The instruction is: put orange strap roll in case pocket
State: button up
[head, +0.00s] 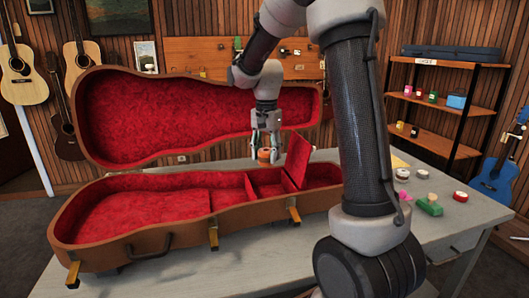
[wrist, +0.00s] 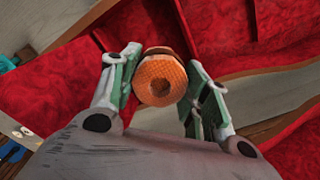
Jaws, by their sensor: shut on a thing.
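My gripper (head: 267,146) is shut on the orange strap roll (head: 266,155), above the back side of the open case. The wrist view shows the roll (wrist: 161,80) between the two finger pads, with its round woven end and centre hole facing the camera. The brown case (head: 160,236) lies open on the table, lined in red plush, with its lid standing up behind. Dividers form pockets (head: 266,184) in its right part, and a red flap (head: 299,158) stands raised there. The roll is apart from the pockets. The pocket floors are partly hidden by the case's front wall.
The grey table (head: 300,248) carries small items on its right: a green block (head: 429,205), a red-and-white roll (head: 460,197) and pale rolls (head: 402,175). A shelf (head: 440,105) stands behind right. The raised lid (head: 190,115) is close to my gripper.

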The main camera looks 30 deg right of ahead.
jog(key=shift+s+d+f, duration=0.1)
jog(key=shift+s+f, duration=0.05)
jog(key=shift+f, duration=6.05)
jog(key=o, duration=1.4)
jog(key=shift+r, duration=0.1)
